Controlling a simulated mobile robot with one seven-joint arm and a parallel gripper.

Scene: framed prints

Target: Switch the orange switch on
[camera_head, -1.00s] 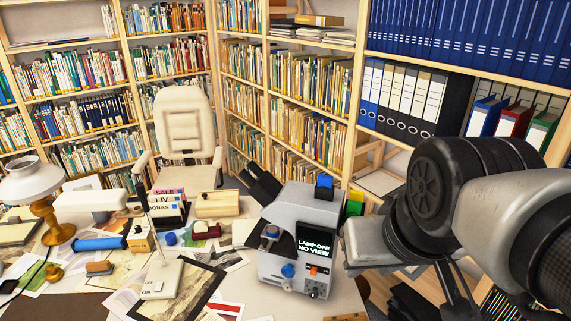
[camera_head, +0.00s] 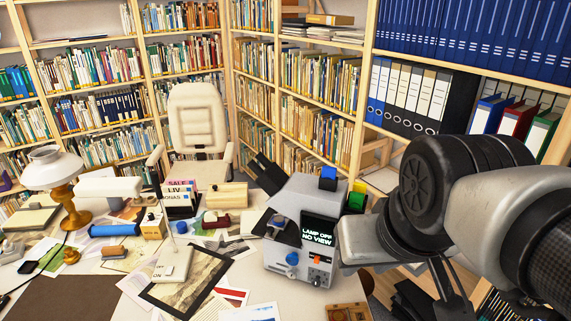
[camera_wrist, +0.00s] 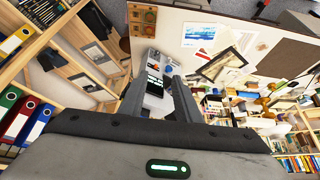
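The orange switch (camera_head: 317,259) is a small orange piece on the front panel of a grey microscope-like device (camera_head: 285,240) on the desk. It sits below a dark screen (camera_head: 319,233) reading "LAMP OFF NO VIEW" and right of a blue knob (camera_head: 292,258). My gripper (camera_head: 462,300) hangs right of the device in the head view, apart from it. Its two fingers also show in the wrist view (camera_wrist: 198,95), spaced apart with nothing between them. The device (camera_wrist: 150,88) shows beyond them there, partly hidden. I cannot make out the switch's position.
A white lamp (camera_head: 55,172), a blue roll (camera_head: 115,230), papers and a black-framed picture (camera_head: 185,280) crowd the desk left of the device. Blue, yellow and green blocks (camera_head: 328,179) are at the device's back right. A chair (camera_head: 198,125) and full bookshelves stand behind.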

